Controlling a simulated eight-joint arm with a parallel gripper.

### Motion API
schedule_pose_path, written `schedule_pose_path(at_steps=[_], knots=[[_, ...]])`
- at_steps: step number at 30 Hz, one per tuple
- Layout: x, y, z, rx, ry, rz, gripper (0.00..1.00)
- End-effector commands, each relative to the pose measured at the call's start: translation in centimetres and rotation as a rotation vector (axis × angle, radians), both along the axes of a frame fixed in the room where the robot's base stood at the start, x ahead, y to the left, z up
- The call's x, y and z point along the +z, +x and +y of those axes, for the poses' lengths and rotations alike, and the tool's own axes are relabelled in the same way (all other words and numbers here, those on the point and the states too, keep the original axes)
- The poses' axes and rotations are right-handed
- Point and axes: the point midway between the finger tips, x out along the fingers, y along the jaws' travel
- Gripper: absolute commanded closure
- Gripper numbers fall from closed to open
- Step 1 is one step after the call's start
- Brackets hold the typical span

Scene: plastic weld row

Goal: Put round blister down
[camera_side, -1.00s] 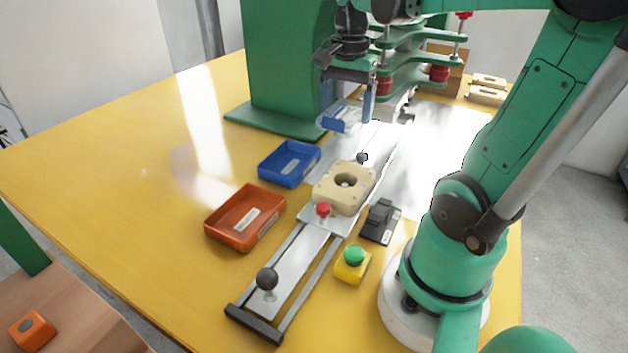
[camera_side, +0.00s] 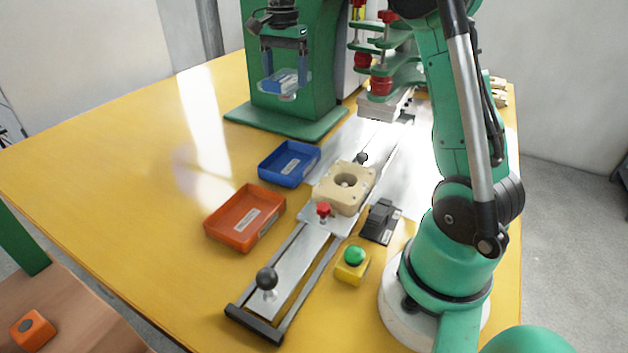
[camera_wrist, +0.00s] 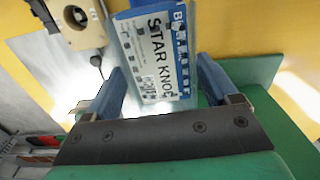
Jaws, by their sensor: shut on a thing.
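The blister pack (camera_side: 284,84) is clear plastic with a blue and white card. It hangs in the air in front of the green press column. My gripper (camera_side: 285,68) is shut on it, its blue fingers on either side. In the wrist view the card (camera_wrist: 158,60) reads "STAR KNOB" and sits between the fingers (camera_wrist: 163,88). The blister's round shape is hard to make out. The beige nest block (camera_side: 345,186) with a round hole sits on the slide rail, below and to the right of my gripper.
A blue tray (camera_side: 289,163) and an orange tray (camera_side: 246,217) stand left of the rail (camera_side: 290,270). A black clamp (camera_side: 381,221) and a yellow button box (camera_side: 352,265) are on its right. The press head (camera_side: 384,106) hangs above the rail's far end. The left tabletop is clear.

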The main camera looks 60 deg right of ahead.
Motion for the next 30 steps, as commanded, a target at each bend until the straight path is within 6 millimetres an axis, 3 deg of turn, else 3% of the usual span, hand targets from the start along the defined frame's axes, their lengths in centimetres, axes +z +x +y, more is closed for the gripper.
schedule_pose_path(at_steps=[12, 25, 30], knots=[[-10.2, -0.1, 0.0, 0.0, 0.0, 0.0, 0.53], [-15.4, 0.0, 0.0, 0.0, 0.0, 0.0, 0.53], [-15.9, -0.1, 0.0, 0.0, 0.0, 0.0, 0.53]])
